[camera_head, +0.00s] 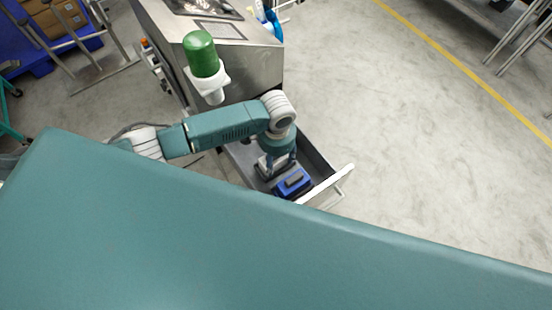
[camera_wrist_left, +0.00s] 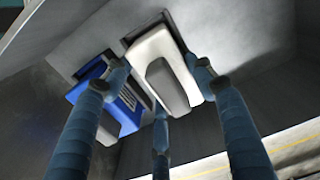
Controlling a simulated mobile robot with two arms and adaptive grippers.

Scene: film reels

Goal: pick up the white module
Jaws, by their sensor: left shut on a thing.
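The white module (camera_wrist_left: 152,48), with a grey raised handle on it, shows in the left wrist view between the fingers of my left gripper (camera_wrist_left: 163,90). In the head view my left gripper (camera_head: 280,163) reaches down into an open drawer (camera_head: 318,160), shut on the white module (camera_head: 264,167), which is partly hidden by the fingers. The module is at the drawer, beside a blue module; whether it touches the drawer floor I cannot tell. My right gripper is in neither view.
A blue module (camera_head: 292,182) sits close beside the white one; it also shows in the left wrist view (camera_wrist_left: 118,108). The drawer walls and its white front handle (camera_head: 340,180) surround the gripper closely. A metal cabinet (camera_head: 240,70) stands behind, with a green-topped cylinder (camera_head: 201,55) near the arm.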

